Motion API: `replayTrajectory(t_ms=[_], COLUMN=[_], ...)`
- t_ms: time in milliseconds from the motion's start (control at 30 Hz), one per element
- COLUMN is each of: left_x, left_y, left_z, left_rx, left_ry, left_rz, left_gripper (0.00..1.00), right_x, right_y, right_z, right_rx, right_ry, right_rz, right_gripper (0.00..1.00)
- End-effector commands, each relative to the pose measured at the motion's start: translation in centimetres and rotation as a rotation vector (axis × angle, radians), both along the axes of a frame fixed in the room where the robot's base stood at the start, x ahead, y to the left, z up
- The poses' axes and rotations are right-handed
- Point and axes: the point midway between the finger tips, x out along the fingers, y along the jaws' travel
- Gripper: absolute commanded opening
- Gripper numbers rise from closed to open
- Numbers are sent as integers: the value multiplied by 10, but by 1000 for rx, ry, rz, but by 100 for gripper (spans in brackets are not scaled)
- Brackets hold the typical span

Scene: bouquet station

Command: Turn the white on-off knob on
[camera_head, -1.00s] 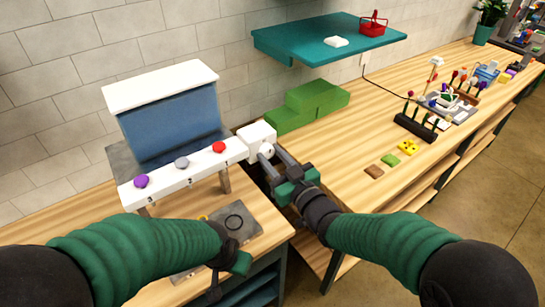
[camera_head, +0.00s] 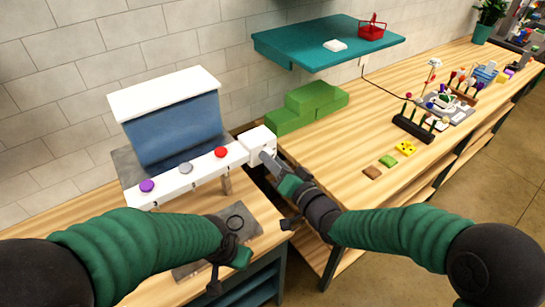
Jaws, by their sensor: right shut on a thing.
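The white on-off knob is on the white box (camera_head: 256,143) at the right end of the white button panel (camera_head: 190,176); my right gripper mostly hides the knob. My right gripper (camera_head: 268,158) reaches in from the right, its fingers shut at the front face of the box, on the knob. My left gripper (camera_head: 228,262) hangs low over the front of the left counter, away from the knob; its fingers are too unclear to tell open or shut.
The panel carries a purple button (camera_head: 147,186), a grey button (camera_head: 186,168) and a red button (camera_head: 221,152). Green blocks (camera_head: 308,103) stand behind on the wooden counter. A teal shelf (camera_head: 290,45) hangs above. A gap separates the two counters.

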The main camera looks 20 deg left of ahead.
Motion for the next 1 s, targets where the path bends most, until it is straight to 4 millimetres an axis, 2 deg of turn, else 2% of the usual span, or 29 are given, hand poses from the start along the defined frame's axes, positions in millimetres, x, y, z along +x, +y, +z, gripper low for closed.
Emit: replayTrajectory(t_ms=[100, 500, 1000], left_x=[0, 0, 0], left_y=[0, 0, 0], left_z=[11, 34, 43], left_rx=[0, 0, 0], left_ry=[0, 0, 0], left_rz=[0, 0, 0], left_gripper=[36, 36, 36], right_x=[2, 3, 3], right_y=[-3, -3, -3], right_z=[2, 1, -2], right_rx=[67, 278, 393], right_ry=[91, 360, 509], right_rz=[-6, -7, -7], right_gripper=[0, 0, 0])
